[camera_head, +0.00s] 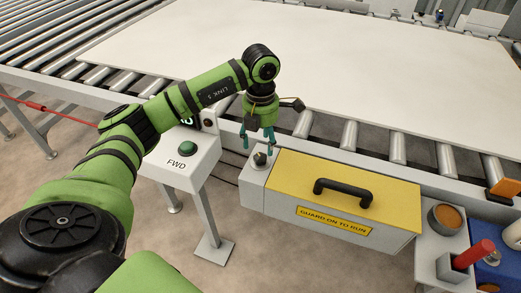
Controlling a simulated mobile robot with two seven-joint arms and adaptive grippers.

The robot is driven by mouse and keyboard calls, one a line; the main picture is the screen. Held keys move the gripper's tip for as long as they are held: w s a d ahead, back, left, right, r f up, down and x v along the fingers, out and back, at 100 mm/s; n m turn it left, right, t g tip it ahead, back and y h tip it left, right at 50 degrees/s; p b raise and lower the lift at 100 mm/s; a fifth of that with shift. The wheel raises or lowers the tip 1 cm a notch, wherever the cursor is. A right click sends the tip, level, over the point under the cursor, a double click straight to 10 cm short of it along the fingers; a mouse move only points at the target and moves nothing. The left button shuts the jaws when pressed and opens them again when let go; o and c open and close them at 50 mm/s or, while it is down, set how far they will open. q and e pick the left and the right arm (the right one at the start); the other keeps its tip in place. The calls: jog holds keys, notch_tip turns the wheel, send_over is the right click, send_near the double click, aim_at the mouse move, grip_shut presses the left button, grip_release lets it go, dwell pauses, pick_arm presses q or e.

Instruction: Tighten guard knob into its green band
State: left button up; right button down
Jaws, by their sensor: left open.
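The guard knob (260,158) is a small dark knob on a grey block at the left end of the yellow guard cover (345,190). The cover has a black handle and a "GUARD ON TO RUN" label. My left gripper (258,141) points down just above the knob, its teal fingers open and apart. I cannot tell whether the fingertips reach the knob's sides. The green band is too small to make out here. My right gripper is not in view.
A roller conveyor carries a large white board (330,55) behind the guard. A post with a green FWD button (188,148) stands left of the guard. A cup (444,217) and a red-handled thing (474,254) are at the right. Floor is clear in front.

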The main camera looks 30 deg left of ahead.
aim_at(260, 156)
pick_arm(q)
notch_tip(260, 156, down, 5)
jog(key=shift+f+p, duration=0.1)
jog(key=shift+p, duration=0.25)
jog(key=shift+s, duration=0.1)
jog(key=c, duration=1.1)
